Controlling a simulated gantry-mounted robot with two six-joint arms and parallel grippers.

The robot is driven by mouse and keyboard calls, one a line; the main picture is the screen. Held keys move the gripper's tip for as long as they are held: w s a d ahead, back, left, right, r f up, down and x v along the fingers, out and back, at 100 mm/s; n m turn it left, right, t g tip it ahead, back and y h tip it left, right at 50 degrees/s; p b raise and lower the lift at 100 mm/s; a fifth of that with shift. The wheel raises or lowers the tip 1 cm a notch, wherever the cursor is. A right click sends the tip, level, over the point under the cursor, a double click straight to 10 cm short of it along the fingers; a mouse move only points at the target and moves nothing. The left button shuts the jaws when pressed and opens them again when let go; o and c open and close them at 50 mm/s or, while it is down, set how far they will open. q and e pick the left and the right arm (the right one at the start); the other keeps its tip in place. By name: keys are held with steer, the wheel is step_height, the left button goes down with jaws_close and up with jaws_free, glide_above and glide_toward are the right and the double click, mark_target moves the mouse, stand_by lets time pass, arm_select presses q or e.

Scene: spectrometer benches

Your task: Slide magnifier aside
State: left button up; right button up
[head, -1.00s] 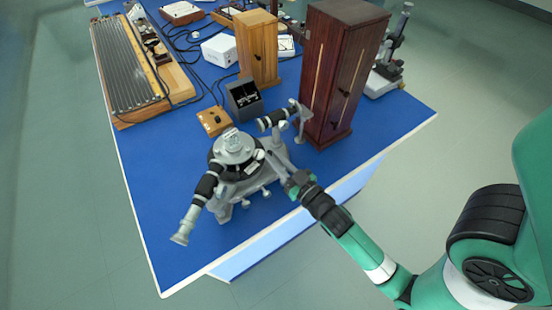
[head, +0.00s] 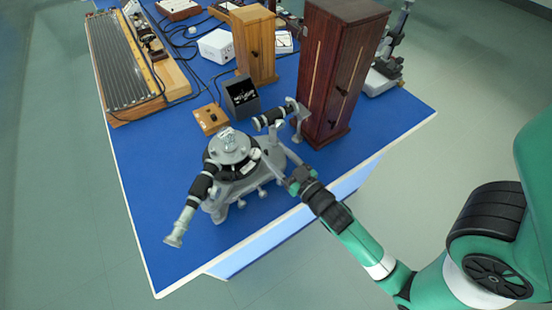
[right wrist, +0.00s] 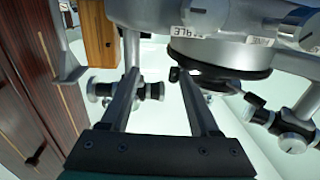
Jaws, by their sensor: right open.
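The spectrometer (head: 232,150) stands near the front edge of the blue bench, with one tube pointing front left and another (head: 270,117) towards the dark cabinet. My right gripper (head: 276,168) reaches in at its right side, below the round disc. In the right wrist view the gripper (right wrist: 157,75) is open, its two fingers apart beneath the labelled disc (right wrist: 213,52). A small dark piece (right wrist: 174,75) shows by the right fingertip; I cannot tell if it is the magnifier or if it is touched. No magnifier is clearly recognisable. My left gripper is out of view.
A tall dark wooden cabinet (head: 335,75) stands right behind the spectrometer. A small wooden box (head: 212,118), a black meter (head: 241,97) and a lighter cabinet (head: 254,45) stand behind. The front left of the bench (head: 150,190) is clear.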

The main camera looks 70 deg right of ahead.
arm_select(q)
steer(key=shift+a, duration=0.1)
arm_select(e)
steer(key=shift+f, duration=0.3)
steer(key=shift+w, duration=0.1)
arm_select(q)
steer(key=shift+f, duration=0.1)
arm_select(e)
steer(key=shift+s+a+r+b, duration=0.1)
steer(key=shift+s+a+b, duration=0.25)
steer(key=shift+s+a, duration=0.1)
steer(key=b+v, duration=0.1)
steer(key=v, duration=0.1)
steer(key=b+v, duration=0.2)
steer(key=v, duration=0.1)
steer(key=f+b+v, duration=0.1)
steer(key=v, duration=0.1)
steer(key=shift+s+a+f+b, duration=0.1)
steer(key=shift+s+b, duration=0.2)
steer(key=shift+b, duration=0.05)
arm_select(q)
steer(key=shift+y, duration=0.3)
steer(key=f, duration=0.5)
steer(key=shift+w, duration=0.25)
arm_select(e)
steer(key=s, duration=0.1)
steer(key=s+a+r, duration=0.1)
steer(key=shift+s+a+r, duration=0.25)
steer(key=shift+s+r, duration=0.05)
